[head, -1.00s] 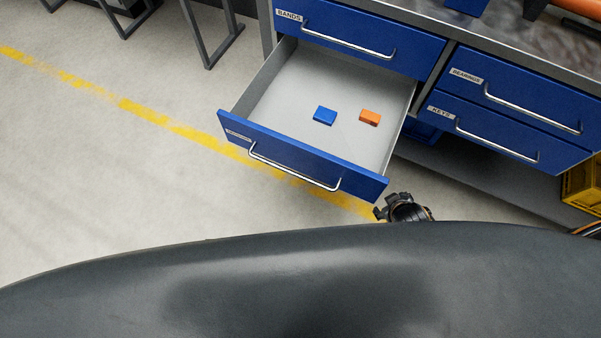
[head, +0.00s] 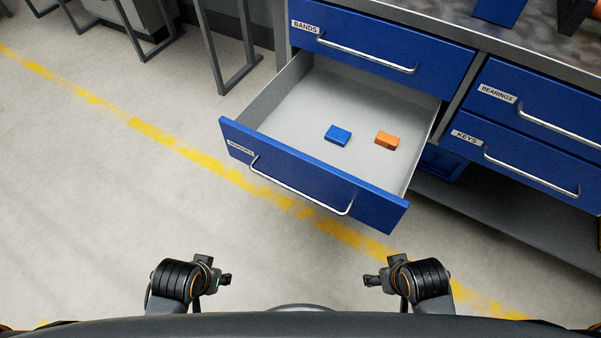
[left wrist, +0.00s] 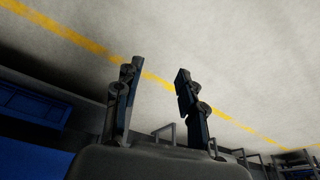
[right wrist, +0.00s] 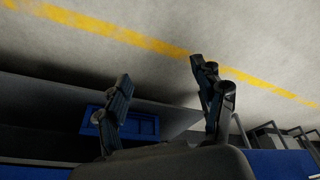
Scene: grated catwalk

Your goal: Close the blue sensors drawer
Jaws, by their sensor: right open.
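The blue drawer (head: 300,185) with a silver bar handle (head: 298,190) is pulled well out of the bench; its label is too small to read. A blue block (head: 338,135) and an orange block (head: 387,139) lie on its grey floor. My left gripper (head: 226,279) is in front of the drawer at the lower left, apart from it. My right gripper (head: 371,281) is below the drawer front's right part, also apart. In the left wrist view the left fingers (left wrist: 158,100) stand apart and empty. In the right wrist view the right fingers (right wrist: 165,95) are spread and empty.
Shut drawers labelled BANDS (head: 375,45), BEARINGS (head: 540,105) and KEYS (head: 520,160) surround the open one. A blue bin (head: 440,163) sits on the low shelf. Grey metal legs (head: 225,50) stand at the back left. The floor in front, with a yellow line, is clear.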

